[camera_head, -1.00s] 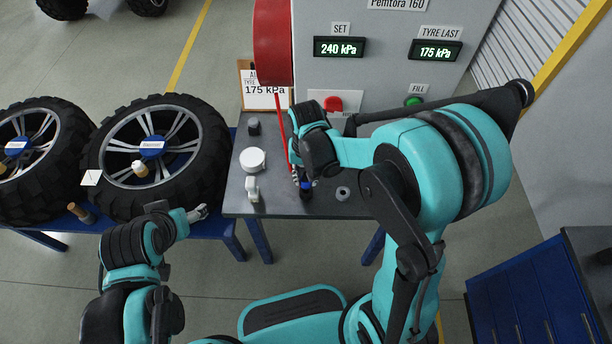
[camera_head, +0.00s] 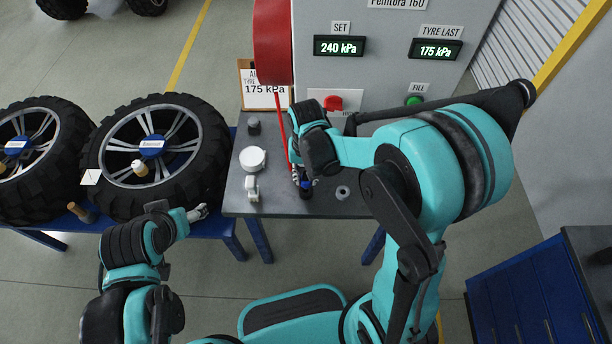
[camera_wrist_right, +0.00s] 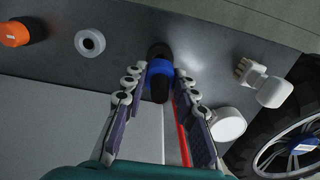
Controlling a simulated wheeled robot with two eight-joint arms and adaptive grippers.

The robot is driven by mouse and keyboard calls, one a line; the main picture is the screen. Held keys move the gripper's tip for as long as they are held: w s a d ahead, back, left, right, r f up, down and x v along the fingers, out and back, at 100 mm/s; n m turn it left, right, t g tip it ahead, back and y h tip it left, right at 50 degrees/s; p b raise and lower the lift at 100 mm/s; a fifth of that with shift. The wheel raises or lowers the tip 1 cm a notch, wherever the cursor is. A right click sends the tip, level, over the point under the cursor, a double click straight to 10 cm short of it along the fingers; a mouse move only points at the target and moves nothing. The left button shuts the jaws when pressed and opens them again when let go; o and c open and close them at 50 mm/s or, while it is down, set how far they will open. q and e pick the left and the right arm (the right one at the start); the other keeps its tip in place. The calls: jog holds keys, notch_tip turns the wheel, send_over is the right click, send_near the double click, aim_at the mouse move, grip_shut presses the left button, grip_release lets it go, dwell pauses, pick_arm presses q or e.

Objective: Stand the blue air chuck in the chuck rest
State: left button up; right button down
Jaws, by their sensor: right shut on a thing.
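The blue air chuck (camera_head: 306,188), a dark piece with a blue band, is at the front of the grey bench. In the right wrist view the chuck (camera_wrist_right: 160,70) sits between the fingertips of my right gripper (camera_wrist_right: 160,78), which is shut on it. In the head view my right gripper (camera_head: 299,179) is partly covered by its own wrist. A small grey ring (camera_head: 342,192), which may be the chuck rest, stands on the bench to the right of the chuck and apart from it; it also shows in the right wrist view (camera_wrist_right: 89,42). My left gripper (camera_head: 198,212) is away from the bench, near the tyre table.
A red hose (camera_head: 281,125) runs down from the red reel (camera_head: 271,42). A white round piece (camera_head: 252,160), a white fitting (camera_head: 252,188) and a dark knob (camera_head: 254,126) stand on the bench's left. An orange-and-black piece (camera_wrist_right: 20,32) lies beyond the ring. Tyres (camera_head: 155,157) are at left.

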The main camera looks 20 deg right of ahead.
jog(key=shift+f, duration=0.25)
jog(key=shift+f+b, duration=1.6)
jog(key=shift+f, duration=0.05)
jog(key=c, duration=1.1)
grip_release()
notch_tip(320, 180, up, 12)
jog(key=shift+r, duration=0.1)
jog(key=s+d+n+t, duration=0.1)
jog(key=s+t, duration=0.1)
jog(key=s, duration=0.1)
jog(key=s+d+r+n+t, duration=0.1)
jog(key=s+d+t, duration=0.1)
jog(key=s, duration=0.1)
jog(key=s+d+n+t, duration=0.1)
jog(key=s+t, duration=0.2)
jog(key=s, duration=0.1)
jog(key=shift+s+d+r, duration=0.1)
jog(key=shift+d+r, duration=0.25)
jog(key=shift+r, duration=0.05)
